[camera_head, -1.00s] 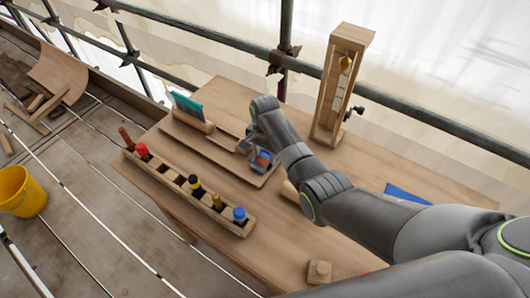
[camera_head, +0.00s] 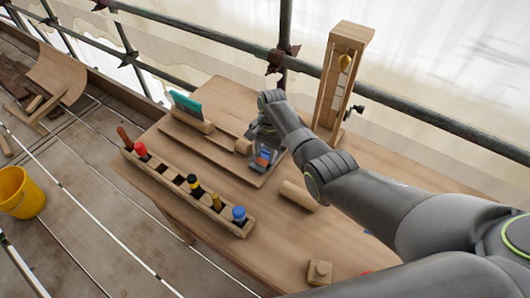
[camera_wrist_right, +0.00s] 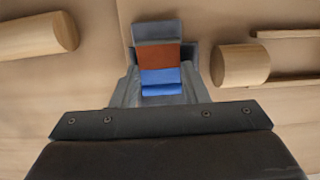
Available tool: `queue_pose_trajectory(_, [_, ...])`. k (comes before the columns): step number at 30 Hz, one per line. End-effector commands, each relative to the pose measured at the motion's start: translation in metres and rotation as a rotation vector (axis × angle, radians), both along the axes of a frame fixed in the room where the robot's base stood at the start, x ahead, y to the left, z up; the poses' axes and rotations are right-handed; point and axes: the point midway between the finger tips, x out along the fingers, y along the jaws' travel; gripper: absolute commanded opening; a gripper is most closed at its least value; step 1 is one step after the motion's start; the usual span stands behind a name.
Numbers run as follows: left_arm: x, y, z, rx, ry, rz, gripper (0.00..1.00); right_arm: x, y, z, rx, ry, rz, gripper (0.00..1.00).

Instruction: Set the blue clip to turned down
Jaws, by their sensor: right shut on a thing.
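The blue clip (camera_wrist_right: 160,77), with a red-brown part (camera_wrist_right: 157,56) against it, sits between the fingers of my right gripper in the right wrist view. My right gripper (camera_head: 262,162) is shut on it, over the right end of a low wooden board (camera_head: 210,151) on the bench. The clip also shows as a small blue patch in the head view (camera_head: 262,163). The fingers hide part of it, so I cannot tell which way it is turned. My left gripper is not in view.
A wooden rack (camera_head: 165,173) holds coloured-handled tools along the bench's front left. A wooden cylinder (camera_head: 299,194) and small block (camera_head: 319,271) lie to the right. A tall wooden frame (camera_head: 326,110) stands behind. A yellow bucket (camera_head: 20,192) is on the floor.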

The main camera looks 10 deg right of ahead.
Motion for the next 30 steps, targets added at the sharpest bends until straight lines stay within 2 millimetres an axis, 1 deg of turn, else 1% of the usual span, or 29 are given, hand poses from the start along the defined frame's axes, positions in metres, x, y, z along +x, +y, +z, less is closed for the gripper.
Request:
queue_pose_trajectory(1, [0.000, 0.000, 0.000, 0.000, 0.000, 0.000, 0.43, 0.000, 0.000, 0.000, 0.001, -0.001, 0.000, 0.18])
queue_pose_trajectory(2, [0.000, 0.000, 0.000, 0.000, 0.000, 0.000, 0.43, 0.000, 0.000, 0.000, 0.001, -0.001, 0.000, 0.43])
queue_pose_trajectory(6, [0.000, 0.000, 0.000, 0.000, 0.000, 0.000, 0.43, 0.000, 0.000, 0.000, 0.000, 0.000, 0.000, 0.62])
queue_pose_trajectory(7, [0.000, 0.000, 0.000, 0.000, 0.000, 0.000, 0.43, 0.000, 0.000, 0.000, 0.000, 0.000, 0.000, 0.63])
queue_pose_trajectory(15, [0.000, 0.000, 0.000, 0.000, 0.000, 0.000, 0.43, 0.000, 0.000, 0.001, 0.000, -0.001, 0.000, 0.63])
queue_pose_trajectory(19, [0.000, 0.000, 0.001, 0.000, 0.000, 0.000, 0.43, 0.002, -0.001, 0.010, 0.000, -0.003, 0.000, 0.63])
queue_pose_trajectory(23, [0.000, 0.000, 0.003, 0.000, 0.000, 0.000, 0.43, 0.005, -0.004, 0.029, 0.000, -0.006, -0.001, 0.63])
queue_pose_trajectory(30, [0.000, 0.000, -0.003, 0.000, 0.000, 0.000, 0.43, 0.013, -0.011, 0.086, -0.001, -0.007, -0.001, 0.63])
